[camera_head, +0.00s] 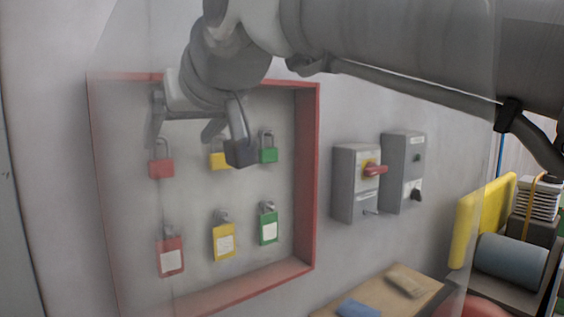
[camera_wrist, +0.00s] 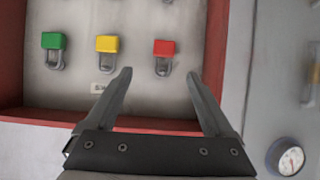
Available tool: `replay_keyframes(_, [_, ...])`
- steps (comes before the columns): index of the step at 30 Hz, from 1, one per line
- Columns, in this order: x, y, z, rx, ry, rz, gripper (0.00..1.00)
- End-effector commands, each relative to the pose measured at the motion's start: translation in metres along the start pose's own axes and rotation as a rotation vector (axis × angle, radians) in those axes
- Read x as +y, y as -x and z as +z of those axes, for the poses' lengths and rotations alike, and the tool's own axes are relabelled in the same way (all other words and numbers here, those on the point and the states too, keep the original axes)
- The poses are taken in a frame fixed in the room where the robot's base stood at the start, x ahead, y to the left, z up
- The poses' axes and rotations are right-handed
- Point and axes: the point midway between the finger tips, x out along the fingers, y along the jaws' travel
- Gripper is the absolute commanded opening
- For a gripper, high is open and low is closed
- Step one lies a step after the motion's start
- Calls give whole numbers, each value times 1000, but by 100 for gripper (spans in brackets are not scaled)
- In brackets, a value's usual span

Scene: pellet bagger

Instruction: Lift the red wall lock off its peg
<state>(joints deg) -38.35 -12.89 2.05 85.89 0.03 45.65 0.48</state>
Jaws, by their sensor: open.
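A red lock (camera_head: 161,169) without a label hangs at the left of the upper row in a red-framed wall board. It also shows in the wrist view (camera_wrist: 165,48), shackle downward in that picture. My gripper (camera_head: 183,134) is open and empty, just above the upper row in the head view. In the wrist view my gripper (camera_wrist: 160,73) has its two fingertips spread to either side of the red lock's line, with the lock beyond them, apparently untouched. A second red lock (camera_head: 170,258) with a white label hangs below in the lower row. The pegs are hard to make out.
Yellow (camera_wrist: 107,44) and green (camera_wrist: 54,42) locks hang beside the upper red one. Labelled yellow (camera_head: 223,242) and green (camera_head: 268,226) locks hang below. The red frame (camera_head: 306,180) stands out around the board. Grey switch boxes (camera_head: 357,195) are to the right. A gauge (camera_wrist: 290,160) shows in the wrist view.

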Motion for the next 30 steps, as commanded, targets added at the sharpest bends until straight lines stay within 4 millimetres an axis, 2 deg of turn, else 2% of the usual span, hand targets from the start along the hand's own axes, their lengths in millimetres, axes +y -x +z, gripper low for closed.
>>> replay_keyframes(3, [-1,-28,1,-5,1,-1,88])
replay_keyframes(9, [0,-61,0,-1,0,-1,88])
replay_keyframes(17, [-2,-79,-1,-1,0,0,88])
replay_keyframes(24, [-8,-113,-5,-3,0,0,88])
replay_keyframes(30, [-8,-123,-6,1,0,0,88])
